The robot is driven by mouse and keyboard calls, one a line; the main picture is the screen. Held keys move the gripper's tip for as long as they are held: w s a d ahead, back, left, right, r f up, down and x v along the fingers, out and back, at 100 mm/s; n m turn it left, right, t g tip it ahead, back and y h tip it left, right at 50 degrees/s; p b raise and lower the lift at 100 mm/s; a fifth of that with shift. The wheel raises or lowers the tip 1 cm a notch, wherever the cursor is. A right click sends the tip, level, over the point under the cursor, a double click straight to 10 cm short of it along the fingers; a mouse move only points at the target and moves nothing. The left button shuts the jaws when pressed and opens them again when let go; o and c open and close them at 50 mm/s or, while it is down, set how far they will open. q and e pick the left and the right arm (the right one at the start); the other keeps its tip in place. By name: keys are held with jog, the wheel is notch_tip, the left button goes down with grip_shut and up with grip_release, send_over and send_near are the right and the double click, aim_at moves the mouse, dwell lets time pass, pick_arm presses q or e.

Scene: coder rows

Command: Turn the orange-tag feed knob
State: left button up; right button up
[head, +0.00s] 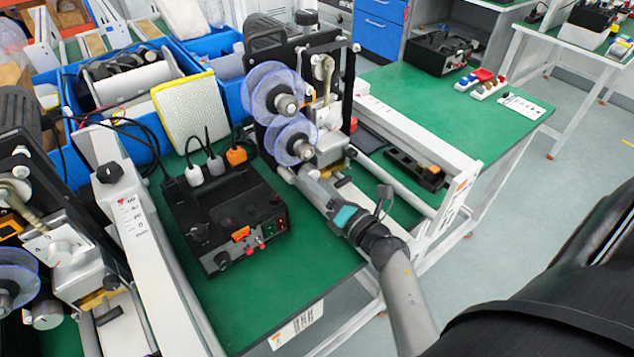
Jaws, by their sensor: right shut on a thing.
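My right gripper (316,182) reaches in from the lower right to the low front of the middle coder (325,95), just below its two clear-purple reels. It is shut on the feed knob (307,172), a small silvery cylinder mostly covered by the fingers. An orange tag (462,186) sits on the near end of the white rail beside this coder. Another orange tag (241,234) is on the front of the black control box. How far the knob is turned cannot be seen. My left gripper is not in view.
The black control box (225,215) with cables stands left of my right gripper. A second coder (45,235) is at the far left. Blue bins (165,150) stand behind. The green bench (400,85) is mostly clear at the back right, with small switches (488,85).

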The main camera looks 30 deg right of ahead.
grip_shut()
jog(key=shift+r+m+p, duration=0.15)
jog(key=shift+m+p, duration=2.55)
jog(key=shift+m, duration=3.5)
jog(key=o, duration=1)
grip_release()
jog(key=shift+c, duration=0.2)
